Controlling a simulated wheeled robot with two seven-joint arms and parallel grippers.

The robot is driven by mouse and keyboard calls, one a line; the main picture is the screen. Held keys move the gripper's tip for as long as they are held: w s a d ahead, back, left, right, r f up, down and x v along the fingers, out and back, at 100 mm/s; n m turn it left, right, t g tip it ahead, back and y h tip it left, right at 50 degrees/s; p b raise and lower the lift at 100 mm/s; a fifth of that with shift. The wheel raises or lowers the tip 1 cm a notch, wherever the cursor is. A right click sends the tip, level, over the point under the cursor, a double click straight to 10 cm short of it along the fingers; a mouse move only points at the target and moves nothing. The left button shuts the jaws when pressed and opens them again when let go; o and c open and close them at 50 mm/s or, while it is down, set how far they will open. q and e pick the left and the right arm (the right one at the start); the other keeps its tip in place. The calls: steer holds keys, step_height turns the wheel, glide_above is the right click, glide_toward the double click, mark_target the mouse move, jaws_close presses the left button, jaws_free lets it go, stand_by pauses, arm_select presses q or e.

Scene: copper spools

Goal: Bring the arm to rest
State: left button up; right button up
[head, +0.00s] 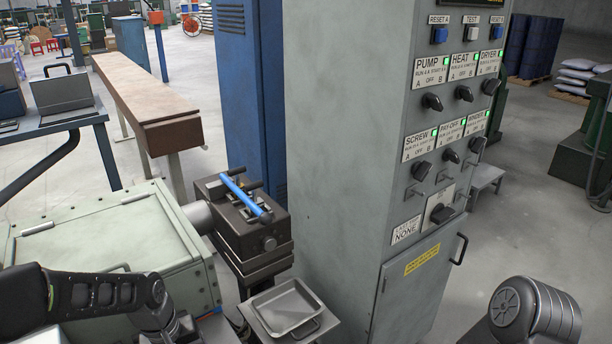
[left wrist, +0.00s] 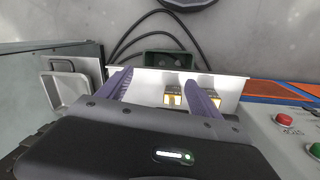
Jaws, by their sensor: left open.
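My left gripper (left wrist: 160,88) shows in the left wrist view with its two purple fingers spread apart. Nothing is held between them. A white open-topped bin or panel (left wrist: 148,84) lies beyond the fingers, with small yellowish items partly hidden behind the right finger. In the head view my left arm (head: 95,295) reaches in from the lower left, above the pale green machine housing; its gripper cannot be made out there. A link of my right arm (head: 530,312) shows at the lower right, and its gripper is out of view.
A tall grey control cabinet (head: 340,150) with knobs stands in the middle. Left of it are a dark machine head with a blue bar (head: 245,197), a metal tray (head: 290,309) and the green housing (head: 100,235). Red (left wrist: 285,119) and green buttons lie right of the gripper.

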arm_select(q)
steer(key=s+d+f+m+h, duration=0.2)
steer(key=s+d+f, duration=0.2)
steer(key=d+f, duration=0.65)
steer(key=s+d+f+m, duration=0.1)
steer(key=s+d+f, duration=0.7)
steer(key=s+f, duration=0.2)
steer(key=shift+s+f+h, duration=0.3)
steer(key=shift+s+f, duration=0.05)
steer(key=shift+s, duration=0.7)
